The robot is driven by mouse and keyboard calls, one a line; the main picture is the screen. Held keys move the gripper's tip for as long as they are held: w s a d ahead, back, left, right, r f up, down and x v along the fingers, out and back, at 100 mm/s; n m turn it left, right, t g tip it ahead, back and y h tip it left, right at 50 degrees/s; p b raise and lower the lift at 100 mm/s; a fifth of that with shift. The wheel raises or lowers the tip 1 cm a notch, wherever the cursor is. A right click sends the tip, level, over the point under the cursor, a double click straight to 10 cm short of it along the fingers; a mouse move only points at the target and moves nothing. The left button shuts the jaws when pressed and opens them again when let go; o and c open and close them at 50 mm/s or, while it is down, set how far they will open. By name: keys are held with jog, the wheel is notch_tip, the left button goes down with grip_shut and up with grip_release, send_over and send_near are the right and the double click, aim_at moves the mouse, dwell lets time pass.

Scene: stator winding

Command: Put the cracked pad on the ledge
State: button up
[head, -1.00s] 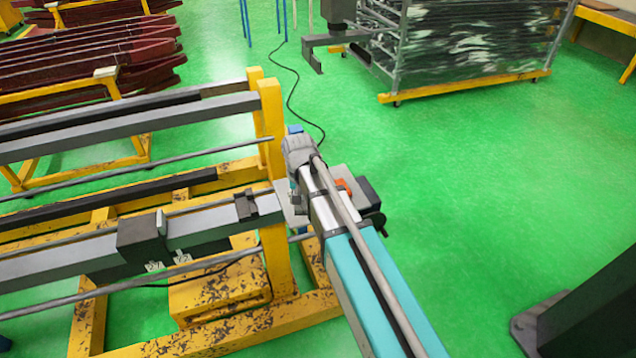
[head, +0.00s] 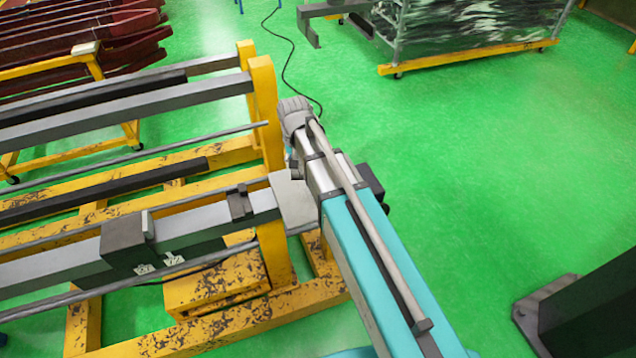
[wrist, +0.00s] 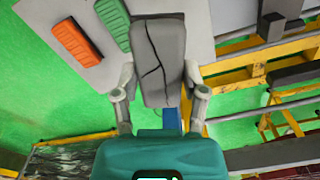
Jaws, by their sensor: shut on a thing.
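A dark grey cracked pad (wrist: 160,62), with a jagged black crack along it, is in the wrist view. My gripper (wrist: 162,75) is shut on it, with one finger at each long side. The pad's far end overlaps a light grey plate (wrist: 196,30). I cannot tell whether it touches the plate or hangs above it. I cannot tell for sure which surface is the ledge. In the head view a pale plate (head: 293,203) shows beside my arm, at the end of a grey beam. The pad is hidden there.
An orange pad (wrist: 75,43) and a green pad (wrist: 113,22) lie on the plate, left of the cracked pad. A yellow frame (head: 266,110) with grey bars stands left of my arm. Open green floor (head: 480,190) lies to the right.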

aim_at(296, 177)
dwell(0.4)
jog(key=s+d+r+n, duration=0.1)
jog(key=s+d+n, duration=0.1)
jog(key=s, duration=0.9)
jog(key=shift+d+n+p, duration=0.15)
jog(key=shift+n+p, duration=0.3)
jog(key=shift+n, duration=0.35)
jog(key=w+a+f+b, duration=0.1)
jog(key=w, duration=0.1)
jog(key=w+a+f+b, duration=0.1)
jog(key=w, duration=0.2)
jog(key=w+a+f+b, duration=0.1)
jog(key=w+f+b, duration=0.1)
jog(key=w, duration=0.1)
jog(key=shift+w+f, duration=0.1)
jog(key=shift+w, duration=0.05)
jog(key=w+f+b, duration=0.1)
jog(key=w+a+f+b, duration=0.1)
jog(key=f+b, duration=0.1)
jog(key=w+f+b, duration=0.2)
jog(key=shift+w+a, duration=0.1)
jog(key=shift+a, duration=0.15)
